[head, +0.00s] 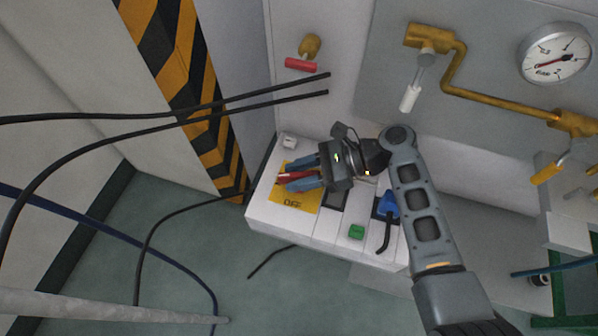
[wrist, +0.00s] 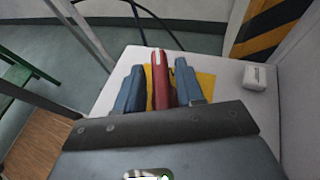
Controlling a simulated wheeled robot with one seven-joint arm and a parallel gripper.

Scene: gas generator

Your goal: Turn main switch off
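The main switch has a red handle (head: 293,177) on a yellow plate (head: 297,198), marked "OFF" at its lower edge, on the white panel. My gripper (head: 289,176) has its two blue fingers on either side of the red handle. The gripper looks open around the handle. The handle's base is partly hidden by the fingers.
A green button (head: 356,232) and a blue plug (head: 388,204) with a black cord sit right of the switch. A small white box (head: 289,142) is just behind it. Brass pipes (head: 455,75) and a gauge (head: 555,53) are on the wall. Black cables (head: 160,118) hang at left.

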